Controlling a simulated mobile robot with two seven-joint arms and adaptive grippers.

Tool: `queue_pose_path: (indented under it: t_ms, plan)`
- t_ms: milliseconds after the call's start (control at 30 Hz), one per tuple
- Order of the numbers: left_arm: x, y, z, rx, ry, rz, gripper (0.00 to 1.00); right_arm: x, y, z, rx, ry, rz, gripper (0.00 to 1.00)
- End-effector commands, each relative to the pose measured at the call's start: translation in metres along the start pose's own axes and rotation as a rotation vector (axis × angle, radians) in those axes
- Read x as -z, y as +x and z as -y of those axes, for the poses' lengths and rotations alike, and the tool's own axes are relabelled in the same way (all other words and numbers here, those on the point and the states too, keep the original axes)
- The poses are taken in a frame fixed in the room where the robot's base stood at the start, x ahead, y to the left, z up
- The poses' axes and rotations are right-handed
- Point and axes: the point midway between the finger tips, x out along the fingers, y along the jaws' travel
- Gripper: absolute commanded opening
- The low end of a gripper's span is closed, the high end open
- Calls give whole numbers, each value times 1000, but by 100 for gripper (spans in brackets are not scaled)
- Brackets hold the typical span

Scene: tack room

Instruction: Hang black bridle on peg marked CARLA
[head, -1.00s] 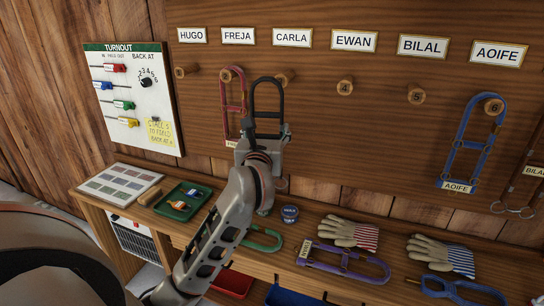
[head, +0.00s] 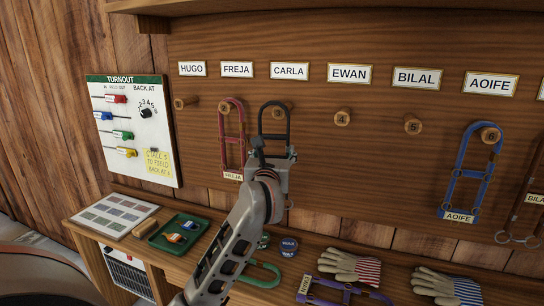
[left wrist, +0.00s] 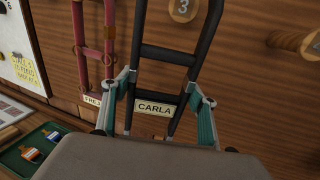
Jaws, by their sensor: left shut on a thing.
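The black bridle (head: 274,125) is held upright in front of the peg board, with its CARLA tag (left wrist: 154,108) low between its straps in the left wrist view. My left gripper (head: 272,160) is shut on its lower part; the fingers (left wrist: 160,112) stand either side of the tag. The peg marked 3 (head: 283,110) is below the CARLA sign (head: 289,71). In both views this peg (left wrist: 183,8) shows inside the bridle's top loop. I cannot tell whether the loop is around the peg or in front of it. My right gripper is not in view.
A red FREJA bridle (head: 232,135) hangs close on the left. Peg 4 (head: 342,118) is bare on the right, and a blue AOIFE bridle (head: 470,170) hangs farther right. Below is a bench with a green tray (head: 180,231) and gloves (head: 349,267).

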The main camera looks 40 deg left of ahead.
Motion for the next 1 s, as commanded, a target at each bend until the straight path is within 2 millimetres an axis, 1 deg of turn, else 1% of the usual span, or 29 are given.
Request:
queue_pose_path:
  t_ms: [1000]
  plan:
    - [2, 50, 13, -1, 0, 4, 19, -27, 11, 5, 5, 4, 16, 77]
